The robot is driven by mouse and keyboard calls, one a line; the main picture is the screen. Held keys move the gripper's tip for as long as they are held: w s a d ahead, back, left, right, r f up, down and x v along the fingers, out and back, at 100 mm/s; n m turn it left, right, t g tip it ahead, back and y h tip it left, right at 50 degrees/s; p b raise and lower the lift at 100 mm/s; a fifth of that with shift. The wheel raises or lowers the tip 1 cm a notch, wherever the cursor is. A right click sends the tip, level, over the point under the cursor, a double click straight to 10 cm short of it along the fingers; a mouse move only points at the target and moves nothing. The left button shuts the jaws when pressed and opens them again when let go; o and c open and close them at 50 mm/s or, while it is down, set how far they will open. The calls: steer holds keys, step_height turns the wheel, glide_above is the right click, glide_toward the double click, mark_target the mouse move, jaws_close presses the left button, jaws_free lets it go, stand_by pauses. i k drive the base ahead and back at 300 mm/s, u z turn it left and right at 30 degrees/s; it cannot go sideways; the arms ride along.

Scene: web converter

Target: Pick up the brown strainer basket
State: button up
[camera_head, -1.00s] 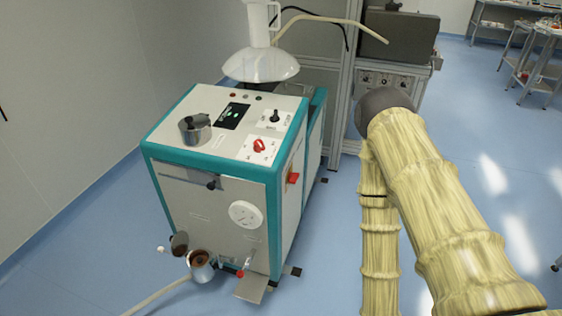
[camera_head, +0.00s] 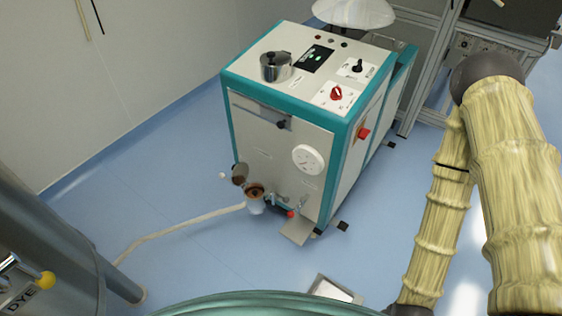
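A brown round thing, which looks like the strainer basket (camera_head: 256,189), sits in a small open pot (camera_head: 256,206) low on the front of the white and teal machine (camera_head: 262,140). It is small in view, so its rim and inside are not clear. An open greyish-brown lid (camera_head: 239,174) stands beside it on the left. My arm comes down the right side of the view, apart from the machine. My gripper is not in view.
A metal pot (camera_head: 276,67) stands on the machine's top. A dial (camera_head: 308,159) and a valve with a red part (camera_head: 290,213) are on its front. A hose (camera_head: 180,228) crosses the floor to a grey tank (camera_head: 50,245) at the left. Blue floor before the machine is mostly clear.

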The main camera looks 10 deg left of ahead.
mark_target(255, 193)
steer(key=u, duration=0.5)
steer(key=k, duration=0.6)
steer(key=u, duration=0.85)
steer(key=i, duration=1)
steer(key=z, duration=0.6)
